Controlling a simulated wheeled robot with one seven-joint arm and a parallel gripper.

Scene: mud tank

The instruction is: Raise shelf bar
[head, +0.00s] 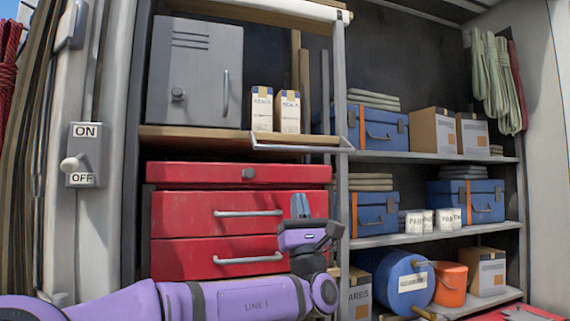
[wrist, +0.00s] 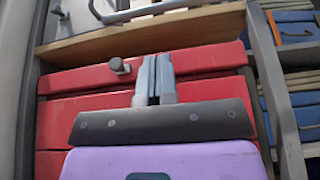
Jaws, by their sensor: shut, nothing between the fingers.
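The shelf bar (head: 300,149) is a thin pale metal bar with bent ends. It sits low, across the front edge of the wooden shelf (head: 195,134), below two small cartons. In the wrist view a grey bar (wrist: 150,11) shows at the top, above the wooden shelf edge (wrist: 150,33). My gripper (head: 300,196) is below the bar, in front of the red drawers, pointing up and not touching the bar. Its two fingers (wrist: 154,62) are together with nothing between them.
Two cartons (head: 275,110) and a grey metal cabinet (head: 195,72) stand on the wooden shelf. The red drawer chest (head: 240,213) has protruding handles. A grey upright post (head: 342,120) stands right of the bar. Shelves with blue cases (head: 384,130) lie beyond it.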

